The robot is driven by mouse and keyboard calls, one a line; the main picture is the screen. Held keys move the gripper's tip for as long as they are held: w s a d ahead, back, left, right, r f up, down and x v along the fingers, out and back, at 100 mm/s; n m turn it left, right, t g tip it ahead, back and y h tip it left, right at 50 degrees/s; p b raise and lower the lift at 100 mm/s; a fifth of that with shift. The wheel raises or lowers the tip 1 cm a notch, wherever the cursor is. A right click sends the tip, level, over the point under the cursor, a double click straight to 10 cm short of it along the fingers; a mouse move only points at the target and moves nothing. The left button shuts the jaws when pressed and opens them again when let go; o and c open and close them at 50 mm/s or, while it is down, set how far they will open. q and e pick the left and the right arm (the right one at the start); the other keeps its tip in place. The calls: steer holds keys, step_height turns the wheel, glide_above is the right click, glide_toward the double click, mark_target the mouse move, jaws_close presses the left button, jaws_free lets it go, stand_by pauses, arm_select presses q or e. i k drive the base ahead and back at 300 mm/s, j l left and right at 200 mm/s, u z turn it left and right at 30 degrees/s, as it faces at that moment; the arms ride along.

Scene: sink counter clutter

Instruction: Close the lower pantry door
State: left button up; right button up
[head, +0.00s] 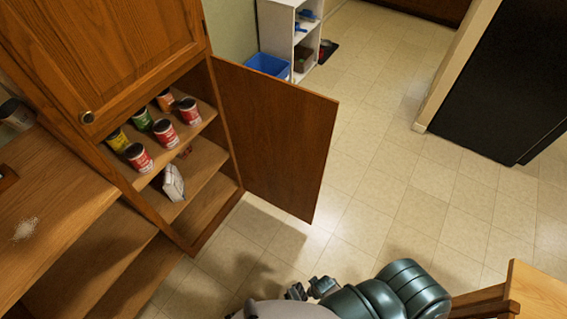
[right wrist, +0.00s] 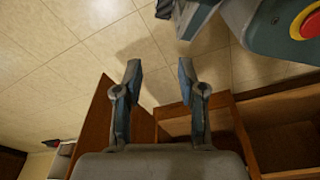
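The lower pantry door (head: 275,135) stands wide open in the head view, swung out to the right from the wooden pantry (head: 232,165). The right wrist view shows its brown panel (right wrist: 92,125) at the left, beside my fingers. My right gripper (right wrist: 160,72) is open and empty, its two fingers apart over the floor. In the head view dark gripper parts (head: 310,289) show at the bottom, below the door and apart from it. Dark parts at the top of the right wrist view may be my left gripper, but I cannot tell its state.
A wooden counter (head: 55,190) is at the left. A blue bin (head: 267,64) and white shelf (head: 287,30) are behind the door. The tiled floor (head: 400,190) to the right is clear.

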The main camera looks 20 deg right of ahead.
mark_target(281, 131)
steer(key=l+u, duration=0.1)
steer(key=u, duration=1.35)
steer(key=k+l, duration=0.1)
steer(key=l, duration=0.35)
steer(key=k+l, duration=0.15)
steer(key=l, duration=0.35)
steer(key=k+l, duration=0.1)
steer(key=l, duration=0.35)
steer(key=k+l+u, duration=0.1)
steer(key=l, duration=0.4)
steer(key=k+l, duration=0.15)
steer(key=l, duration=0.3)
steer(key=k+l, duration=0.15)
steer(key=l, duration=0.3)
steer(key=k+l, duration=0.15)
steer(key=l, duration=0.3)
steer(key=k+l, duration=0.15)
steer(key=l, duration=0.3)
steer(key=i+l+u, duration=0.05)
